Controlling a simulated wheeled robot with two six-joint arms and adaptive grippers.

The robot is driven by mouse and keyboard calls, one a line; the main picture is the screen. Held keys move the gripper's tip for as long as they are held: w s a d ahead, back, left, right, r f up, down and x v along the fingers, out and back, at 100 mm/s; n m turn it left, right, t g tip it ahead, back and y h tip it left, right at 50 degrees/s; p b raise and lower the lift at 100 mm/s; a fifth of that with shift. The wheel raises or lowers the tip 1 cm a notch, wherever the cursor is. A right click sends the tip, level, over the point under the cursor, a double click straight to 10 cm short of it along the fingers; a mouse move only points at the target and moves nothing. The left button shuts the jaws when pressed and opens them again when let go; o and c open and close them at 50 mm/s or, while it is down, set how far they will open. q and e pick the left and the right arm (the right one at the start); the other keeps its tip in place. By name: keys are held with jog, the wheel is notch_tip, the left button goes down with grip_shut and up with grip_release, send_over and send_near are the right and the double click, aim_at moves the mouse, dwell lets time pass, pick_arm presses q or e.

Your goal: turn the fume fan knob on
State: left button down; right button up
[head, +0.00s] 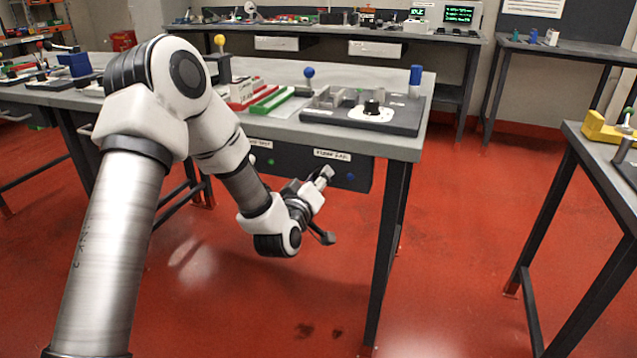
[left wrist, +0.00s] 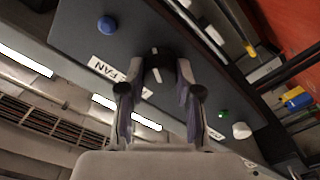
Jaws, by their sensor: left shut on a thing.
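The black fume fan knob (left wrist: 157,66), with a white pointer mark, is on the dark panel (left wrist: 80,40) in the left wrist view, beside the partly hidden white label reading FAN (left wrist: 112,72). My left gripper (left wrist: 160,82) has its two fingers on either side of the knob and is shut on it. In the head view my left gripper (head: 326,205) is in front of the panel (head: 300,168) under the table's edge, below a white label (head: 332,154). The knob cannot be made out there. My right gripper is not in view.
A blue button (left wrist: 107,25) and a small green light (left wrist: 222,114) are on the same panel. Above it, the grey table (head: 400,142) carries a board (head: 408,124) with a black knob on a white plate. Red floor (head: 470,240) is clear to the right.

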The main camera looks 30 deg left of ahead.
pick_arm(q)
jog(key=n+b, duration=0.2)
jog(key=n, duration=0.4)
jog(key=shift+n, duration=0.4)
dwell(0.3)
jog(key=c, duration=0.8)
grip_release()
jog(key=v, duration=0.7)
jog(key=shift+s, duration=0.25)
